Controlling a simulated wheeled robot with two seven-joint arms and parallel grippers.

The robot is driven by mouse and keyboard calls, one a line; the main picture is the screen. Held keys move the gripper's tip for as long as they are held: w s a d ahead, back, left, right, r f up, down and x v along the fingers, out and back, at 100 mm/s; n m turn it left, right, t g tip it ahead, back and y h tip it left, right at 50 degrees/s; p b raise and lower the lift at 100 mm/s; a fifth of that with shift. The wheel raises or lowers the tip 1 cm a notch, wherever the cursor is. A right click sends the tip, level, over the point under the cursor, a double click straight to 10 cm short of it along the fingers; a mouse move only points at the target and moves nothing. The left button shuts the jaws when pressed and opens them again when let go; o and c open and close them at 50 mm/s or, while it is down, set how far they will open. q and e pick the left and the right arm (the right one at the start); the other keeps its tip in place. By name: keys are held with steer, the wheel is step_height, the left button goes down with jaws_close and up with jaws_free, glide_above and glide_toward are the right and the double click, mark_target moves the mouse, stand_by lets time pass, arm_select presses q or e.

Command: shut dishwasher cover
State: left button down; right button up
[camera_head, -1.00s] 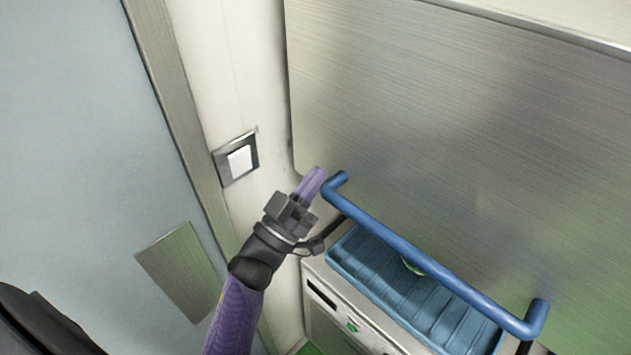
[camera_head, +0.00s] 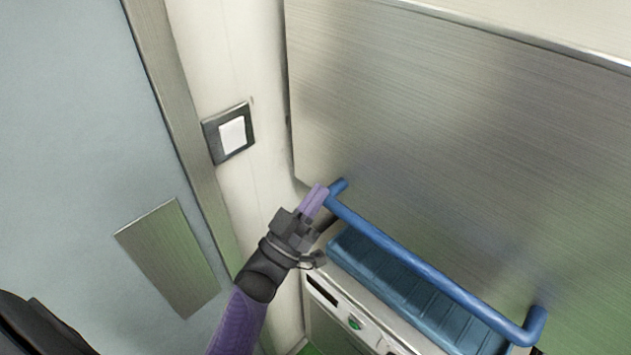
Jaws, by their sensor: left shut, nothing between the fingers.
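The dishwasher cover (camera_head: 450,130) is a large brushed-metal hood, raised above the machine. Its blue bar handle (camera_head: 430,272) runs along its lower front, slanting down to the right. A gap shows between the cover and the dishwasher body (camera_head: 340,330). My left gripper (camera_head: 319,193) is shut with purple fingers, empty, at the left end of the handle. Its fingertips overlap the handle's end in the picture; I cannot tell whether they touch. My right gripper is not in view.
A blue ribbed rack (camera_head: 385,275) sits under the cover on the dishwasher. A light switch (camera_head: 233,134) is on the pale wall to the left. A grey-blue door (camera_head: 70,130) with a metal plate (camera_head: 170,258) fills the left side.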

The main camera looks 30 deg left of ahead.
arm_select(q)
step_height(320, 180, down, 29)
steer(key=b, duration=2.2)
steer(key=shift+b, duration=0.35)
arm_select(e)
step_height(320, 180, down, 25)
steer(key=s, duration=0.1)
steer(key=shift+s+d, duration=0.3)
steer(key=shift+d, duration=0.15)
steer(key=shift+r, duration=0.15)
